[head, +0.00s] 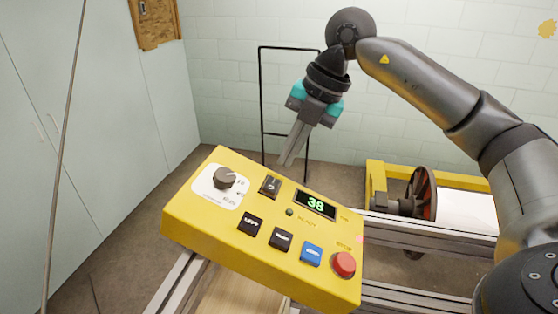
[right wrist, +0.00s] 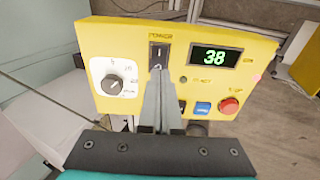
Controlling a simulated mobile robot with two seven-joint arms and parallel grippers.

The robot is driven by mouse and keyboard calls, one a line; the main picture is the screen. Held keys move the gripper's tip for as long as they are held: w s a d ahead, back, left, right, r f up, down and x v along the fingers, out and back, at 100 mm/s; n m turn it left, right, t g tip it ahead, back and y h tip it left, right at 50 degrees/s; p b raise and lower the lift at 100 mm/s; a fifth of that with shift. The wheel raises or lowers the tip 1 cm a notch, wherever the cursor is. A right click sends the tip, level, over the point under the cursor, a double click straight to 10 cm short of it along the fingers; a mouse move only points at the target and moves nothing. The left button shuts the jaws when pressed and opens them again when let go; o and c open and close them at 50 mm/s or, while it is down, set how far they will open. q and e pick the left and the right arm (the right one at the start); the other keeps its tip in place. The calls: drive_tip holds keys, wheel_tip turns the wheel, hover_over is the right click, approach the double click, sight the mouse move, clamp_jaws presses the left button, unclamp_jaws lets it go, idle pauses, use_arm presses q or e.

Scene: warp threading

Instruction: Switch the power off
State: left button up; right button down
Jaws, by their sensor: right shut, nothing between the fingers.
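The yellow control box (head: 215,235) is tilted and fills the lower middle of the head view. Its black power switch (head: 270,186) sits near the top edge, between the knob and the display. In the right wrist view the switch (right wrist: 160,52) is under the word POWER. The display (head: 315,205) is lit and reads 38 in green. My right gripper (head: 287,163) is shut and empty, its fingertips close to the switch. In the right wrist view the fingertips (right wrist: 160,76) overlap the switch's lower end; contact cannot be told. My left gripper is out of view.
The box also has a white-backed knob (head: 224,178), black buttons (head: 281,239), a blue button (head: 311,253) and a red button (head: 344,264). Metal rails (head: 430,236) and a reel (head: 421,195) lie to the right. A thin rod (head: 65,130) crosses the left side.

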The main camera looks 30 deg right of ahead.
drive_tip(key=v, duration=0.9)
drive_tip(key=shift+r, duration=0.1)
